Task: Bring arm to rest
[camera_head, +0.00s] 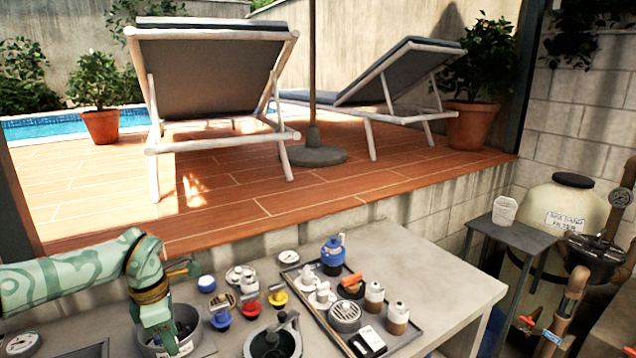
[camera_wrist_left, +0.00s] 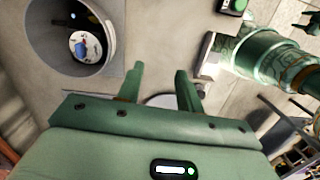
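My left arm comes in from the left in the head view, mint green with a dark-and-gold band. A round grey container (camera_wrist_left: 50,50) with something blue and white inside lies at upper left there.
The grey table (camera_head: 420,270) holds a dark tray (camera_head: 325,318) with bottles and small parts, several coloured caps, and gauges, one (camera_head: 22,343) at the left. A stool with a white cup (camera_head: 504,211) and a sand filter (camera_head: 560,210) stand to the right. The table's back right is clear.

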